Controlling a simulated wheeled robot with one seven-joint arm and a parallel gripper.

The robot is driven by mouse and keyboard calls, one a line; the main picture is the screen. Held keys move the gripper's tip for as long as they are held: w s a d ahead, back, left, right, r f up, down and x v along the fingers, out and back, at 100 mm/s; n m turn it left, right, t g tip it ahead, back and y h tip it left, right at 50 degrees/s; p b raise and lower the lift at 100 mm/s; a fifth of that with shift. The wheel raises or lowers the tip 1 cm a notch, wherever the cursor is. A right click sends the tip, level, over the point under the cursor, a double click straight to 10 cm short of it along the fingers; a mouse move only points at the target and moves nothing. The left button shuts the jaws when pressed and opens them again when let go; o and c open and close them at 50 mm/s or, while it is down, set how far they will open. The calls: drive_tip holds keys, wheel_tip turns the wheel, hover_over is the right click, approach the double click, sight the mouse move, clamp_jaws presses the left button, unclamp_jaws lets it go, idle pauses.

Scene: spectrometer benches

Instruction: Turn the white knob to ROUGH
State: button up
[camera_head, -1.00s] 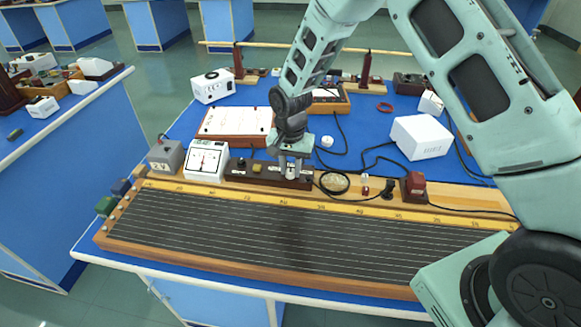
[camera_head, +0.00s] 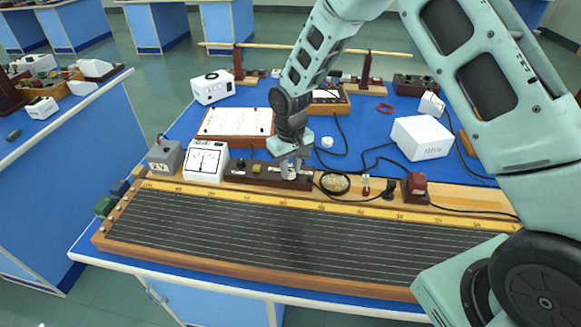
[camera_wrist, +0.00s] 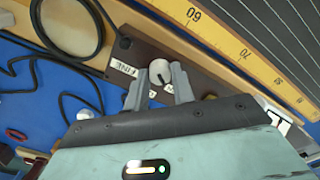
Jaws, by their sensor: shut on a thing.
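The white knob (camera_wrist: 158,71) sits on a dark brown box (camera_wrist: 135,50), with a dark pointer mark on its face. My gripper (camera_wrist: 160,80) has one finger on each side of the knob and is shut on it. A small white label (camera_wrist: 122,68) on the box beside the knob seems to read FINE upside down; other lettering between the fingers is partly hidden. In the head view, my gripper (camera_head: 291,166) comes down onto the right end of the same brown box (camera_head: 255,176). The knob is mostly covered there.
A long wire board (camera_head: 280,225) with a yellow scale lies in front of the box. A white meter (camera_head: 206,160) stands to the left. Black cables run across the blue bench behind.

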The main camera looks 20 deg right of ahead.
sight(290, 171)
drive_tip(key=shift+n, duration=0.5)
drive_tip(key=o, duration=1)
drive_tip(key=shift+r, duration=0.1)
wheel_tip(290, 171, up, 17)
drive_tip(key=b, duration=0.2)
drive_tip(key=shift+r, duration=0.15)
